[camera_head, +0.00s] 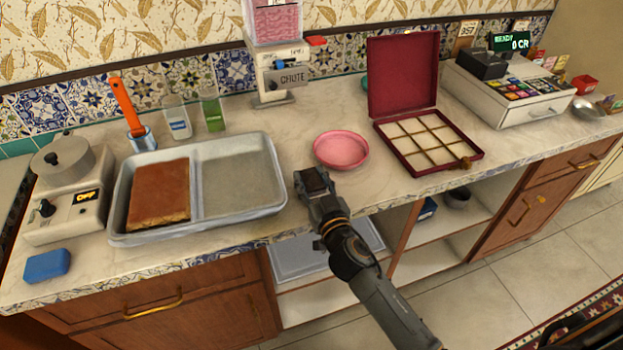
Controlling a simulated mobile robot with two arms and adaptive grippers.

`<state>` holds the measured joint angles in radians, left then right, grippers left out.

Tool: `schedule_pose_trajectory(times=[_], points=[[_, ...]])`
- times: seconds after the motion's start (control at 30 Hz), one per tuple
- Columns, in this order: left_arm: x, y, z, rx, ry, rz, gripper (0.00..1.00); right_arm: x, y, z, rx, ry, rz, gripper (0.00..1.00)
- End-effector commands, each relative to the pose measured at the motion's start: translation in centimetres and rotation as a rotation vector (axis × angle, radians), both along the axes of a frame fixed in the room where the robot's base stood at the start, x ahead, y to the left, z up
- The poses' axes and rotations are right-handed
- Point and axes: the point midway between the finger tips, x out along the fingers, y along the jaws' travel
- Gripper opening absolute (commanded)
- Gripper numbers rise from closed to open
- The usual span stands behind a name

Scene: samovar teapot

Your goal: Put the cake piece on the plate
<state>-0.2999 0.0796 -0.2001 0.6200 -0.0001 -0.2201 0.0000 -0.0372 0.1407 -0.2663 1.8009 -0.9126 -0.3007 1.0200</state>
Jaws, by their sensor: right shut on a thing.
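A pink round plate (341,149) lies on the counter in the middle of the head view, and no cake is visible on it. A brown slab of cake (160,194) fills much of the left half of a grey metal tray (262,208) on the counter. My right gripper (313,182) is just in front of the plate and to its lower left, near the counter's front edge. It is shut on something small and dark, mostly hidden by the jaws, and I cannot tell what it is. My left gripper is out of view.
An open dark red box (440,158) with compartments stands right of the plate. A chute dispenser (273,60) is behind. Two glasses (212,112) and an orange-handled tool (127,105) stand behind the tray. A blue block (47,266) lies at the front left.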

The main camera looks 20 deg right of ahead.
Motion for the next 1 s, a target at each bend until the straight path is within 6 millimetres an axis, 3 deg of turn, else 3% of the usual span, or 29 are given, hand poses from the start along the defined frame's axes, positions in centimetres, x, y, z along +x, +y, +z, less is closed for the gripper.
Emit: schedule_pose_trajectory(times=[0.2, 0.23, 0.33, 0.8, 0.9, 1.0], points=[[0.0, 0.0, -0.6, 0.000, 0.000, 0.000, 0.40, 0.0, 0.0, -0.5, 0.001, 0.000, 0.000, 0.04], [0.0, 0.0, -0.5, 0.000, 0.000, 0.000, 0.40, 0.0, 0.0, -0.4, 0.001, 0.000, -0.001, 0.46], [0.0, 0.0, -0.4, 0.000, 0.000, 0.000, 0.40, 0.0, 0.0, -0.4, 0.000, 0.000, 0.000, 0.65], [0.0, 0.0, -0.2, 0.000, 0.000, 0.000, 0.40, -0.1, 0.0, -0.3, -0.005, 0.001, 0.001, 0.65], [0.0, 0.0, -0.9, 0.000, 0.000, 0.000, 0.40, -2.2, -0.1, -0.7, 0.002, 0.003, 0.000, 0.65], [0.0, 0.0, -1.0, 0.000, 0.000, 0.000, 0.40, -4.3, -0.3, 0.1, 0.001, 0.000, 0.000, 0.65]])
